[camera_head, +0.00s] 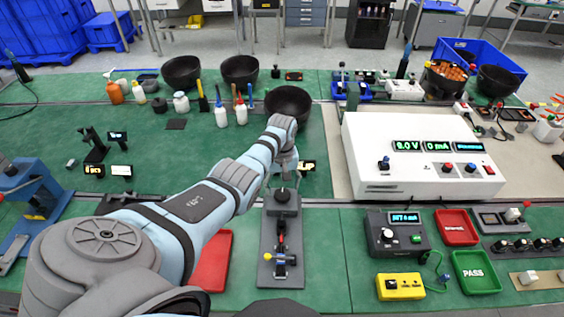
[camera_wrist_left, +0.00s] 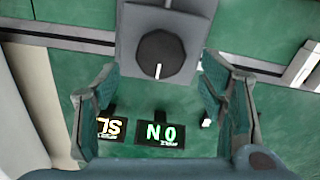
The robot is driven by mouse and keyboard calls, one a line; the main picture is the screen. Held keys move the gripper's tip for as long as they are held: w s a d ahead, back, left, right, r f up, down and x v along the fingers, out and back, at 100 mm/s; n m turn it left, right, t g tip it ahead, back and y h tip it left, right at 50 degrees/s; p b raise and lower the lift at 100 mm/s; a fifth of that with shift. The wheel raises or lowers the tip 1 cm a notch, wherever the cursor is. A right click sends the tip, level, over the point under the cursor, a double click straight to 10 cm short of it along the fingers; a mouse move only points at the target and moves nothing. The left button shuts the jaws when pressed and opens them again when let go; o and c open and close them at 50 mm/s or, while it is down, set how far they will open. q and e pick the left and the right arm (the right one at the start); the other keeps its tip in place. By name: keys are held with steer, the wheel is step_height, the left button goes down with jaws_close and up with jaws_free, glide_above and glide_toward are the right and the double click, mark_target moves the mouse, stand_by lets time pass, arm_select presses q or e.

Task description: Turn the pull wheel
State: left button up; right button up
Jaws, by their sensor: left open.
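The pull wheel (camera_head: 282,195) is a round black knob on the far end of a grey panel (camera_head: 268,235) on the green mat. In the left wrist view the wheel (camera_wrist_left: 160,54) is dark, with a white mark pointing toward the bottom of the picture. My left gripper (camera_head: 285,174) is just above the wheel and points down. In the left wrist view its two fingers are spread wide, with nothing between them, and the wheel shows near the top, beyond the gap. My right gripper is not seen.
The panel also carries a lever with a yellow knob (camera_head: 267,256). Small lit displays (camera_wrist_left: 160,132) lie beyond the panel. A white power supply (camera_head: 415,155) stands to the right, and a red tray (camera_head: 212,262) lies to the left. Black bowls (camera_head: 288,102) stand farther back.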

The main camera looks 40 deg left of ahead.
mark_target(282, 192)
arm_select(q)
step_height(282, 192, up, 9)
steer(key=shift+r, duration=0.15)
steer(key=shift+a, duration=0.1)
stand_by(0.3)
